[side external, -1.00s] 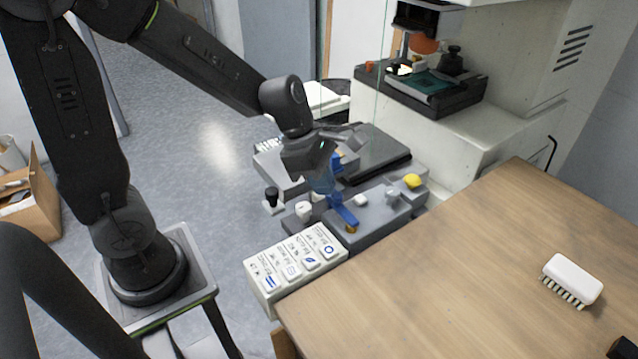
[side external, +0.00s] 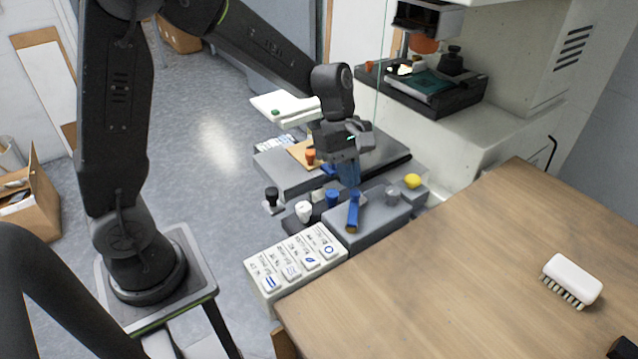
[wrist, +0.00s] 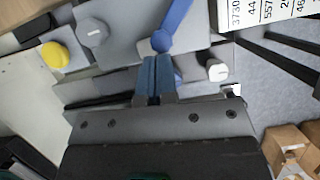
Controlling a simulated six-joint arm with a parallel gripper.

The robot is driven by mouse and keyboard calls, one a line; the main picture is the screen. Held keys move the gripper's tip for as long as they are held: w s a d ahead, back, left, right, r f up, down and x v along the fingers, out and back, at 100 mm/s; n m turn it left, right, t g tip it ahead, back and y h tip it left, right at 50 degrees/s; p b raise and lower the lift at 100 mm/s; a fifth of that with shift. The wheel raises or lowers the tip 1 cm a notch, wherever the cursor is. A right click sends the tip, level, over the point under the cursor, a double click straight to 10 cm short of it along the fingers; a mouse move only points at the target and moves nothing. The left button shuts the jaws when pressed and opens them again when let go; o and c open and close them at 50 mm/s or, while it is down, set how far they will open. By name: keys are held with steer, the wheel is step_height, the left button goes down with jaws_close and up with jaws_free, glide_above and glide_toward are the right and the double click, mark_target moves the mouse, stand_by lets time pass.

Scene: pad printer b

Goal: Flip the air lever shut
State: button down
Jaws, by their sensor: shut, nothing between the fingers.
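The air lever (side external: 352,212) is a blue bar on top of a grey block (side external: 372,219). In the side view it points away from its brownish front end toward the back of the block, nearly straight up in the picture. In the wrist view the lever (wrist: 174,24) runs up and right from a round blue end near my fingertips. My gripper (side external: 348,183) is shut and empty, with blue fingers pointing down just behind the lever's far end. My gripper (wrist: 154,62) is also seen in the wrist view; whether it touches the lever cannot be told.
A grey knob (side external: 392,196) and a yellow button (side external: 412,181) stand right of the lever. A blue knob (side external: 332,197), a white knob (side external: 304,210) and a black knob (side external: 271,195) stand left. A labelled key panel (side external: 295,268) is in front. A brush (side external: 572,278) lies on the wooden table.

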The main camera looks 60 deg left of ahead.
steer(key=shift+s+d, duration=0.1)
stand_by(0.3)
steer(key=shift+s+d+f, duration=0.15)
steer(key=shift+s+d, duration=0.1)
steer(key=shift+s, duration=0.5)
steer(key=a, duration=0.3)
steer(key=a+r, duration=0.1)
steer(key=shift+w+a, duration=0.3)
steer(key=shift+a, duration=0.05)
steer(key=v, duration=0.9)
steer(key=shift+s+r, duration=0.15)
steer(key=shift+r, duration=0.1)
steer(key=shift+d, duration=0.1)
